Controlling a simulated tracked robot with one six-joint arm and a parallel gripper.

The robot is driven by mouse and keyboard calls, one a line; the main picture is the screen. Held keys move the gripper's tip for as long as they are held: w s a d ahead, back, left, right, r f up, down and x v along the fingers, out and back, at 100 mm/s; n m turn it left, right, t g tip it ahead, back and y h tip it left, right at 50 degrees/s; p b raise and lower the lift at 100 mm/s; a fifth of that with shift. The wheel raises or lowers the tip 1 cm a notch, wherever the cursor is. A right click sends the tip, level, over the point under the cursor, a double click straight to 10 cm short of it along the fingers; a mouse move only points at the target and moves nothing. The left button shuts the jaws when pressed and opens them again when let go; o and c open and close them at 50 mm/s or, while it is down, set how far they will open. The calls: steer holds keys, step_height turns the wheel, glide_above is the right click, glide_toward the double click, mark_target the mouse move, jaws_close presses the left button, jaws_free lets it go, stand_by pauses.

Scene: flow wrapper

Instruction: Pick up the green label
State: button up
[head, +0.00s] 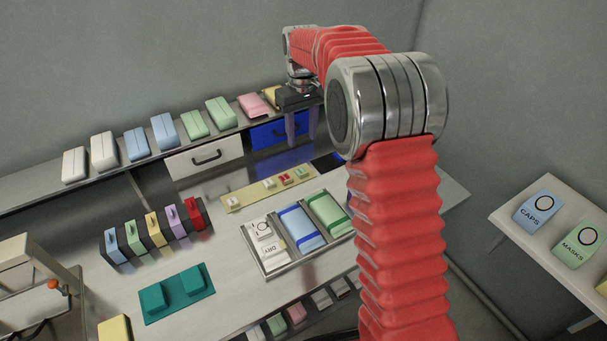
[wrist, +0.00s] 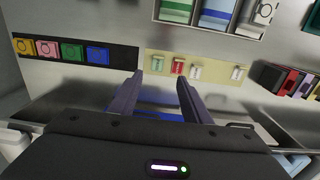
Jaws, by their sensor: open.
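A small green-and-white piece (head: 301,173) stands at the right end of a cream board; in the wrist view it (wrist: 163,65) is the leftmost piece there. A green square tile (wrist: 72,52) sits on a dark strip left of that board in the wrist view; my arm hides most of that strip in the head view. I cannot tell which is the green label. My gripper (head: 303,138) is open and empty in front of the blue drawer. In the wrist view its fingers (wrist: 160,80) are apart, pointing towards the cream board, with nothing between them.
The cream board (head: 250,193) also holds red and white pieces. A tray (head: 273,268) with coloured packs lies in front of it. Upright coloured blocks (head: 155,232) stand to the left. A shelf of packs runs above the white drawer (head: 205,158) and blue drawer (head: 276,133).

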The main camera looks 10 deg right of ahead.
stand_by(0.3)
glide_above(304, 173)
steer(key=shift+w+a+f, duration=0.1)
steer(key=shift+a+f, duration=0.05)
steer(key=shift+f, duration=2)
steer(key=shift+w+a+f, duration=0.1)
steer(key=shift+f, duration=2.05)
steer(key=shift+s+d+f, duration=0.1)
steer(key=shift+d+f, duration=0.05)
steer(key=shift+f, duration=1.2)
steer(key=shift+d+f, duration=0.1)
steer(key=shift+f, duration=1.2)
jaws_close()
